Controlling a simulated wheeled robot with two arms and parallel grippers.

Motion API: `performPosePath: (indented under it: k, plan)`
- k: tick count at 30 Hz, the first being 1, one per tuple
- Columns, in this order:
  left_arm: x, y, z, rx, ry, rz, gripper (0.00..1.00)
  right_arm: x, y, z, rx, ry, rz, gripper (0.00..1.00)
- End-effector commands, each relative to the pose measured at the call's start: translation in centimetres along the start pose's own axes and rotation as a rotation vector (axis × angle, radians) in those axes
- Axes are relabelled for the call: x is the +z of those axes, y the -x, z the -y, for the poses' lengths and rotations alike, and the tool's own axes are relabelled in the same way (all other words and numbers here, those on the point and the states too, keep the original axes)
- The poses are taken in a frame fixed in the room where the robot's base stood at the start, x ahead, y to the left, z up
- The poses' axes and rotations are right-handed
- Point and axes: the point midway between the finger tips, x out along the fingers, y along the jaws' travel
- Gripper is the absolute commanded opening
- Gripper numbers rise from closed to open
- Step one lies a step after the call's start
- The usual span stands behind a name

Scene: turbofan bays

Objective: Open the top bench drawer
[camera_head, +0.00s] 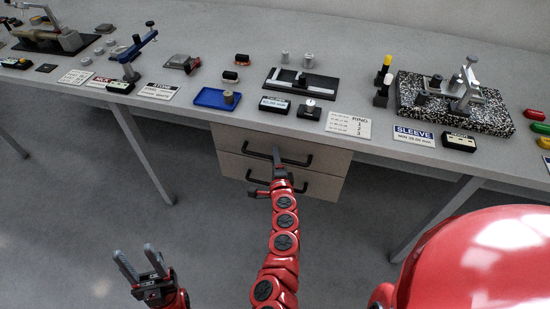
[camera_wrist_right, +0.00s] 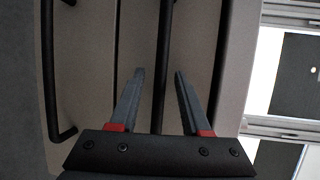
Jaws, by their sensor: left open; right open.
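The bench drawer unit has two stacked pale fronts with black bar handles. The top drawer (camera_head: 230,140) looks shut, flush with the front below it. Its handle (camera_head: 302,161) runs across the front, partly hidden by my right gripper (camera_head: 268,174). In the right wrist view the top handle (camera_wrist_right: 166,40) passes between the open fingers of the right gripper (camera_wrist_right: 160,75), with a gap on each side. The lower drawer's handle (camera_head: 295,186) also shows in the right wrist view (camera_wrist_right: 50,70). My left gripper (camera_head: 138,262) is open and empty, low above the floor.
The grey bench top (camera_head: 210,65) overhangs the drawers and carries trays, fixtures and labels. A blue tray (camera_head: 216,98) sits near its front edge. Bench legs (camera_head: 145,155) stand left and right (camera_head: 435,217) of the drawers. The floor in front looks clear.

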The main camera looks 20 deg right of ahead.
Motion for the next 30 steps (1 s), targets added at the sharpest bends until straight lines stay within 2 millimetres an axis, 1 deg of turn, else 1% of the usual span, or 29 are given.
performPosePath:
  k: [9,17,30]
  plan:
    - [0.0,-0.01,0.0,0.0,0.0,0.0,0.5,0.01,-0.24,-0.04,0.001,0.0,0.001,0.47]
    - [0.0,-0.01,0.0,0.0,0.0,0.0,0.5,0.01,-0.23,-0.03,0.001,0.0,0.001,0.0]
    - [0.0,0.0,0.0,0.0,0.0,0.0,0.5,0.02,-0.22,-0.04,0.001,0.001,0.001,0.0]
